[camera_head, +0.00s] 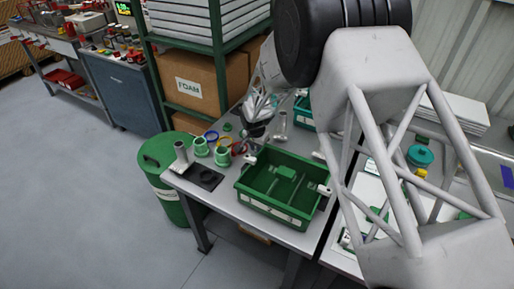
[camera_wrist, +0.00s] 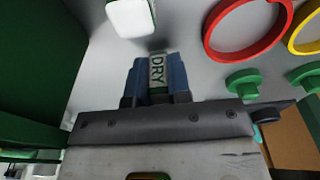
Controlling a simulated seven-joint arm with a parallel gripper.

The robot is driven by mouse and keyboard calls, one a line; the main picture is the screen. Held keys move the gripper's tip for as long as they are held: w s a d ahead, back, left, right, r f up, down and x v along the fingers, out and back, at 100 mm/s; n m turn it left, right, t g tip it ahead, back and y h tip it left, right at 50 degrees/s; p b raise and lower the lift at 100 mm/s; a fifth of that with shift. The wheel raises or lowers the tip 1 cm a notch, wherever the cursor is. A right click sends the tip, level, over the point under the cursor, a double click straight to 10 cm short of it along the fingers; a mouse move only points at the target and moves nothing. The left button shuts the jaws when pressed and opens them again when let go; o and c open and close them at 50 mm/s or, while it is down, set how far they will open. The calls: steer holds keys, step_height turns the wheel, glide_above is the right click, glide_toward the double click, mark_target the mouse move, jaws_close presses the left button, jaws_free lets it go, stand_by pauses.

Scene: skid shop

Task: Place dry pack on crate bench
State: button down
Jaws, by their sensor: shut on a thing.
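The dry pack (camera_wrist: 157,72), a small pale piece marked "DRY" with green edging, is between the blue fingers of my gripper (camera_wrist: 157,75) in the wrist view. My gripper is shut on it. In the head view, my gripper (camera_head: 250,141) is over the crate bench (camera_head: 224,196), behind the left end of the green crate (camera_head: 266,206). The pack cannot be made out there. The bench is grey and carries the crate, which has dividers and a green item inside. I cannot tell whether the pack touches the bench top.
A red ring (camera_wrist: 248,25) and a yellow ring (camera_wrist: 305,30) lie beside my gripper, near green knobs (camera_wrist: 243,82). A white crate latch (camera_wrist: 130,17) is close to the fingers.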

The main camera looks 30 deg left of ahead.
steer(key=shift+f, duration=0.2)
steer(key=c, duration=1.1)
jaws_free()
steer(key=shift+o, duration=0.2)
step_height(320, 180, up, 12)
steer(key=s, duration=0.1)
steer(key=shift+s, duration=0.2)
stand_by(0.4)
